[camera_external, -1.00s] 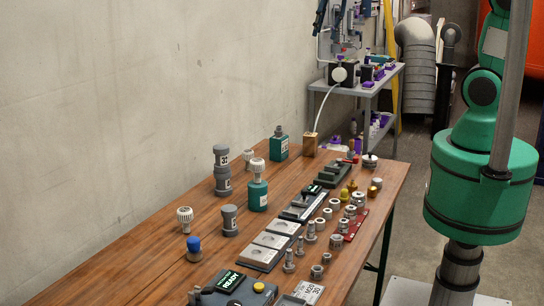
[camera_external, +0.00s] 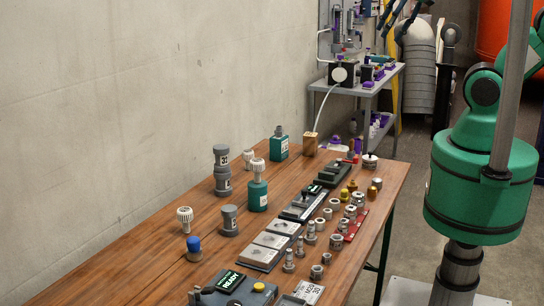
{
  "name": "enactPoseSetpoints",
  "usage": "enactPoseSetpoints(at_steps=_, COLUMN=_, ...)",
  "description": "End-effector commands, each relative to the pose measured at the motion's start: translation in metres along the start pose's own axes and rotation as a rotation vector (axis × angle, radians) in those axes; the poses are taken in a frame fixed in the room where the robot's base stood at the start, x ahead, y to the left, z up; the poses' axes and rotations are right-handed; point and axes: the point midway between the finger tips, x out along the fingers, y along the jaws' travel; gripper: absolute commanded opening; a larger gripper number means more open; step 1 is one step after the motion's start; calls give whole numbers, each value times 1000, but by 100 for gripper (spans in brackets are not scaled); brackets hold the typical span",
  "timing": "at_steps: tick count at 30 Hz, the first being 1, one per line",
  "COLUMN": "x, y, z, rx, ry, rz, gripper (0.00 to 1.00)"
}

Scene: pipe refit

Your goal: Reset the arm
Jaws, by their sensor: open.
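My green arm (camera_external: 480,190) stands at the right, beside the wooden table. My gripper (camera_external: 394,22) shows at the top of the view, dark and small, with its fingers apart and nothing visible between them. It is in the air, clear of the table, and overlaps the background near the grey pipe. Part of the arm between the base and the gripper is out of the frame.
The wooden table (camera_external: 133,262) carries pipe fittings, several teal and grey valves, and a control box (camera_external: 232,290) reading READY. A grey shelf cart (camera_external: 366,88) stands behind it. A grey post (camera_external: 512,80) crosses in front of my arm.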

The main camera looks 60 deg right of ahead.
Motion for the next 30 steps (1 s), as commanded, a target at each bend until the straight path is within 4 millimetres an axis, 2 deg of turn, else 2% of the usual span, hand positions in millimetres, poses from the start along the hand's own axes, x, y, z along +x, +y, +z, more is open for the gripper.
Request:
enactPoseSetpoints(at_steps=4, x=-1, y=-1, z=9, rx=-12, ry=8, rz=-2, gripper=47)
enactPoseSetpoints(at_steps=17, x=1, y=-1, z=11, rx=-13, ry=8, rz=-2, gripper=47)
enactPoseSetpoints(at_steps=30, x=47, y=-1, z=35, rx=-13, ry=8, rz=-2, gripper=47)
